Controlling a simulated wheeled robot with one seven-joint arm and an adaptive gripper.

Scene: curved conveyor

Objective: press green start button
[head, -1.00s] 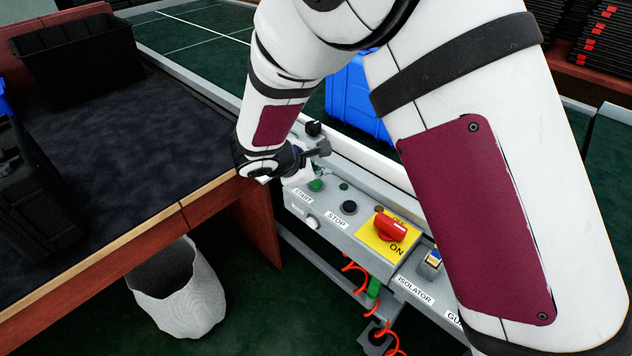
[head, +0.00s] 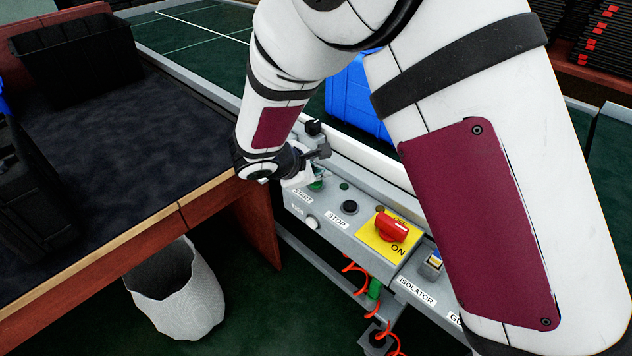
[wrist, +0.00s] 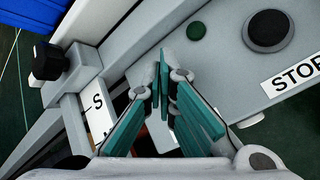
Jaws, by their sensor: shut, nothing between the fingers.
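The green start button (head: 316,185) is on the grey control panel (head: 331,233), above the START label. Only its lower part shows in the head view; my gripper (head: 314,175) covers the rest. I cannot tell whether the fingertips touch it. In the wrist view my gripper's teal-padded fingers (wrist: 165,78) are closed together with nothing between them, over the panel. The start button cannot be made out there, hidden by the fingers.
The black STOP button (head: 349,207) also shows in the wrist view (wrist: 268,30), beside a small green disc (wrist: 197,31). A red isolator switch (head: 391,228) is further right. A black knob (head: 313,128) stands behind my gripper. A dark-topped table (head: 140,150) is at left.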

